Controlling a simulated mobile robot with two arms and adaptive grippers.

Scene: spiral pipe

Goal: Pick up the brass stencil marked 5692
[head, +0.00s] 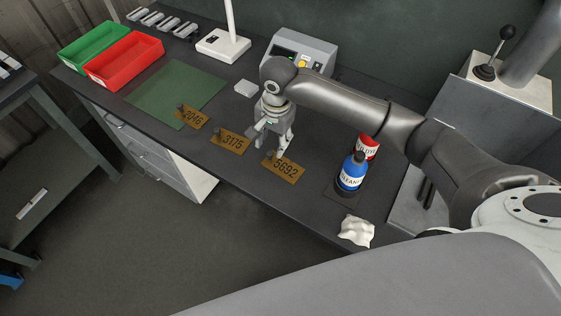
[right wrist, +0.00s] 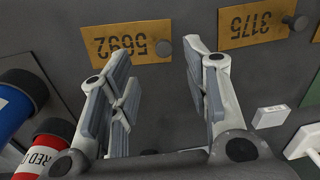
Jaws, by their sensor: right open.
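My right gripper (head: 272,148) is open and empty, pointing down just behind the stencil. The stencils marked 3175 (head: 231,141) and 2046 (head: 191,118) lie farther left. My left gripper is not in view.
A blue bottle (head: 351,174) and a red bottle (head: 369,146) stand right of the stencil, near a white cloth (head: 356,231). A white block (head: 245,88), a green mat (head: 170,92) and red (head: 124,62) and green bins (head: 91,46) lie to the left.

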